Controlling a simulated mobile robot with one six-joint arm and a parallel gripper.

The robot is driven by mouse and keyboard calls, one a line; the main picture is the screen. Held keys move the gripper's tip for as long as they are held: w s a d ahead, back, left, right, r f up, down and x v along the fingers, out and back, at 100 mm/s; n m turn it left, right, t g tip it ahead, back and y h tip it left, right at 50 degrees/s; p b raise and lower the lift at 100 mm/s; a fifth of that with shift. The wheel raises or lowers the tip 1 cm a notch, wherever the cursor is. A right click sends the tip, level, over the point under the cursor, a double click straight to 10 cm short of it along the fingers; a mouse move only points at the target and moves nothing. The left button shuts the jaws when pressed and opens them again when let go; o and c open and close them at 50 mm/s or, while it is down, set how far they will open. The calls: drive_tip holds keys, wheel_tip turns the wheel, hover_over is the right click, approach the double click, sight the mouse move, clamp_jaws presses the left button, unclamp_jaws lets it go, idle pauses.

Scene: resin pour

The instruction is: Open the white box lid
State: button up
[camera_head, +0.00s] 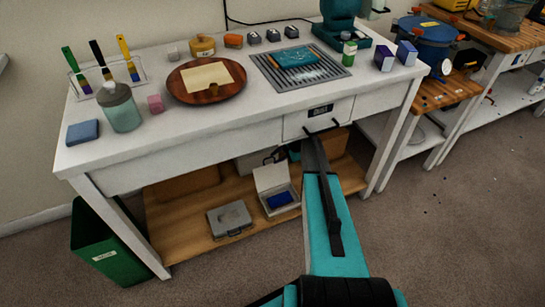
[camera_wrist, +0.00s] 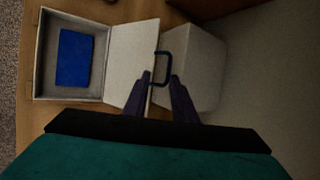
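The white box (camera_head: 279,209) stands on the wooden lower shelf under the workbench. Its lid (camera_head: 270,177) is swung open and leans back; a dark handle shows at its far edge. In the wrist view the box (camera_wrist: 45,75) is open at the left, with a blue block (camera_wrist: 74,58) inside. The lid (camera_wrist: 130,58) lies on the right side of the box, with its dark handle (camera_wrist: 164,53) at the edge. My gripper (camera_wrist: 161,78) has its fingers apart, one on each side of the handle. No firm grip on it shows. In the head view the bench partly hides my gripper.
A pale box (camera_wrist: 196,65) stands right behind the lid. A grey case (camera_head: 229,218) lies left of the white box on the shelf. The bench drawer front (camera_head: 318,117) and tabletop overhang the shelf. A green bin (camera_head: 105,245) stands at the left; the floor in front is clear.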

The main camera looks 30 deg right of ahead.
drive_tip(key=s+d, duration=0.5)
drive_tip(key=s, duration=0.2)
drive_tip(key=shift+s+d, duration=0.2)
drive_tip(key=shift+s, duration=0.2)
